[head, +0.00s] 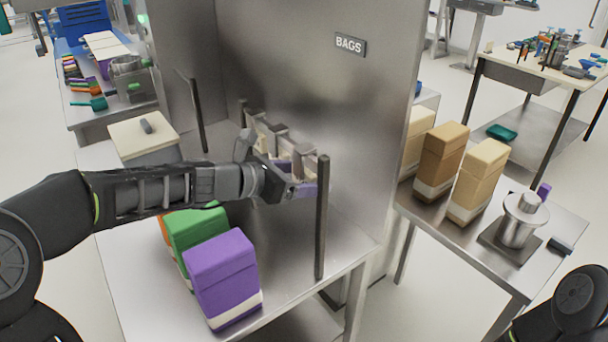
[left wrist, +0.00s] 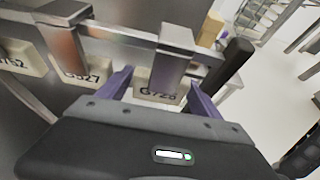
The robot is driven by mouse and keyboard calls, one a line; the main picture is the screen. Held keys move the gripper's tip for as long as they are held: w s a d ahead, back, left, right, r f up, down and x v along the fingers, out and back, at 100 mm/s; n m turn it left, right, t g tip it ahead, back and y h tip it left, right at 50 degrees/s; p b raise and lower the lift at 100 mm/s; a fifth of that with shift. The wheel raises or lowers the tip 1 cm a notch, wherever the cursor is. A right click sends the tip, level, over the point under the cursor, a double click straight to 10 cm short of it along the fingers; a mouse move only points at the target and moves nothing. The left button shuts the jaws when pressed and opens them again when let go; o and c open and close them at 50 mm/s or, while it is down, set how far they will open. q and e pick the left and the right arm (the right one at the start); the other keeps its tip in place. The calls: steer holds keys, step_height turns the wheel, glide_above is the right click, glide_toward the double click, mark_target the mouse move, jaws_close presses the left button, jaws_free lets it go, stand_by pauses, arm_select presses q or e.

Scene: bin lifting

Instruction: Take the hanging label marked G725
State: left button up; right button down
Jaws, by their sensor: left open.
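The label marked G725 (left wrist: 158,92) is a cream tag with dark characters, hanging from a metal clip on a rail (left wrist: 120,35) in the left wrist view. The last digit is partly hard to read. My left gripper (left wrist: 158,98), with purple fingertips, is open, with one finger on each side of this label. I cannot tell whether the fingers touch it. A label marked G527 (left wrist: 82,72) and one ending in 752 (left wrist: 20,58) hang to its left. In the head view my left gripper (head: 294,179) is at the rail by the metal panel and hides most labels.
A dark upright post (head: 321,218) stands just right of my left gripper. Purple (head: 224,275) and green (head: 196,238) bags stand below my left arm on the metal table (head: 140,280). A tall metal panel (head: 300,75) marked BAGS is behind. Brown bags (head: 442,158) stand beyond it.

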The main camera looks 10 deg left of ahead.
arm_select(q)
steer(key=shift+c, duration=0.2)
steer(key=c, duration=0.9)
steer(key=shift+r, duration=0.15)
steer(key=shift+r, duration=0.75)
steer(key=s+a, duration=0.3)
steer(key=s, duration=0.1)
steer(key=s+a+b, duration=0.1)
steer(key=s+a, duration=0.3)
steer(key=s, duration=0.1)
steer(key=s+a+b, duration=0.1)
steer(key=s+a, duration=0.3)
steer(key=s, duration=0.1)
steer(key=shift+a+f, duration=0.1)
steer(key=shift+r+p, duration=0.35)
steer(key=shift+s+a, duration=0.1)
steer(key=shift+a, duration=0.05)
